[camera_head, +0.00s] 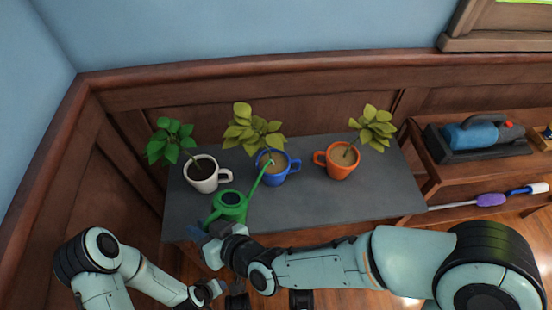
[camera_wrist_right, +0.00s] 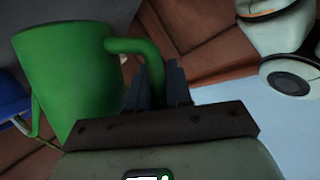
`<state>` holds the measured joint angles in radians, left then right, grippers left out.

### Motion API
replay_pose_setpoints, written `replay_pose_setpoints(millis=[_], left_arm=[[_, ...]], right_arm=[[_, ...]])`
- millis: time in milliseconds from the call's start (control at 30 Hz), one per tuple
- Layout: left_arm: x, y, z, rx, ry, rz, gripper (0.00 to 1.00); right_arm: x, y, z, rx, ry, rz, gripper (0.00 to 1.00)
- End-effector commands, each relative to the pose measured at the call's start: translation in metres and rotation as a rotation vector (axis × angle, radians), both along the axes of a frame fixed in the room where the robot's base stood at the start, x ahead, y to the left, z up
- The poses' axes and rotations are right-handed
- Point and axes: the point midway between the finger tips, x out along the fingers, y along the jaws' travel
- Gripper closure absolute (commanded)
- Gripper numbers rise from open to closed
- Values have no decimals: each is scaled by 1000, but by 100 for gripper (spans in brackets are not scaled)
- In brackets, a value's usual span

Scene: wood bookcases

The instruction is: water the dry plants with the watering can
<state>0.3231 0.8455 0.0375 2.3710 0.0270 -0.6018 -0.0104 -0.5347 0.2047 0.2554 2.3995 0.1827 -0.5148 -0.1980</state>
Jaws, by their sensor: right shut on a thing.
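The green watering can (camera_head: 230,206) is at the front left of the grey tabletop (camera_head: 320,212); its spout reaches up to the blue mug (camera_head: 274,177). My right gripper (camera_head: 212,232) is shut on its handle, which shows between the fingers (camera_wrist_right: 160,85) in the right wrist view, beside the can's body (camera_wrist_right: 65,75). The blue mug holds light brown soil and a yellowish plant (camera_head: 250,130). The orange mug (camera_head: 340,170) holds light soil and a yellowish plant (camera_head: 374,127). The white mug (camera_head: 205,182) holds dark soil and a green plant (camera_head: 171,140). My left gripper (camera_head: 237,296) is low; its jaws are unclear.
Wood panelling (camera_head: 270,75) runs behind the table. A shelf at the right bears a blue and grey device (camera_head: 470,134) on a black base. A purple duster (camera_head: 490,200) lies below it. The tabletop's right front is bare, with my right arm along its front edge.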

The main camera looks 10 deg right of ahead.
Motion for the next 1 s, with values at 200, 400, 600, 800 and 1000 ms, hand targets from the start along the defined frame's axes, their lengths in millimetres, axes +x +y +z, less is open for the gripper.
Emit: replay_pose_setpoints(millis=[200, 400, 600, 800, 1000], left_arm=[[-1, 0, -2, 0, 2, 0, 57], [-1, 0, 0, 0, 3, -1, 57], [-3, -1, 0, -3, 7, -2, 57], [-3, -1, 0, -3, 7, -2, 57], [-3, -1, 0, -3, 8, -2, 57]], right_arm=[[-1, 1, -2, -2, -3, 2, 100], [0, 0, 2, 3, -1, 0, 100], [1, 0, 4, 7, 7, 2, 100], [1, 0, 5, 8, 6, 2, 100], [1, 0, 5, 9, 8, 2, 100]])
